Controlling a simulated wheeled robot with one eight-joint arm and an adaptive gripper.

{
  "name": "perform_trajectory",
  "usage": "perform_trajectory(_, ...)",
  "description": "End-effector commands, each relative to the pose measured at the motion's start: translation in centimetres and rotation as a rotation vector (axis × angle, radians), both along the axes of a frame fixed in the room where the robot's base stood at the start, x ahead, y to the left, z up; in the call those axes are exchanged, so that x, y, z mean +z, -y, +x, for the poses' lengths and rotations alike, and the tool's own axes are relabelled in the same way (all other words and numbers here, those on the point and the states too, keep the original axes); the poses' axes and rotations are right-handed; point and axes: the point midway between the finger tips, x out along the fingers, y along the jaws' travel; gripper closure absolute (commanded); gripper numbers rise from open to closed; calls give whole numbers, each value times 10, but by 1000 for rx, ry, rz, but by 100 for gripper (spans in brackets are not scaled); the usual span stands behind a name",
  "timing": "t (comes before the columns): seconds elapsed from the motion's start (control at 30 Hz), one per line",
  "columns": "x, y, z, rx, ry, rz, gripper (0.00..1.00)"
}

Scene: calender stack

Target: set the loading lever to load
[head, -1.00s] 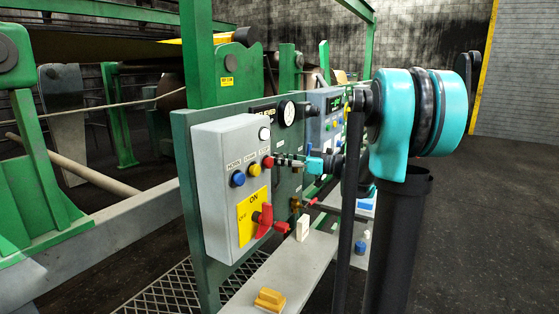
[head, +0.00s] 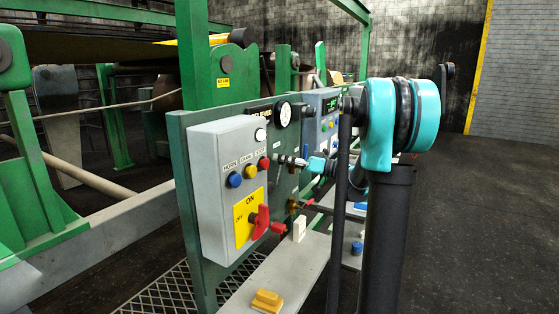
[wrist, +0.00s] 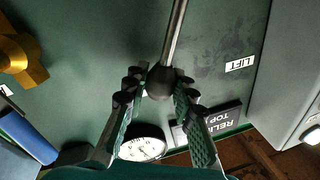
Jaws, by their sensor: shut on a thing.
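The loading lever shows in the wrist view as a metal rod with a dark ball knob (wrist: 160,82) at its end, in front of the green panel. My gripper (wrist: 160,80) is shut on the knob, with one finger on each side. The rod runs up from the knob to the top edge of the wrist view. A "LIFT" label (wrist: 239,64) is on the panel to the right of the rod. In the head view my gripper (head: 290,160) is at the green panel, just right of the grey button box, and the lever is mostly hidden there.
The grey button box (head: 212,150) with a red rotary switch (head: 262,219) stands close left of my gripper. A pressure gauge (wrist: 143,143) and a brass fitting (wrist: 20,58) are on the panel. A shelf (head: 290,262) below holds a yellow block (head: 267,300).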

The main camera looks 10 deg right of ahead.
Motion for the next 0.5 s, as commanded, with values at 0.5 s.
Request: perform_trajectory(0.5, -10, 11, 14, -1, -149, 108, 100)
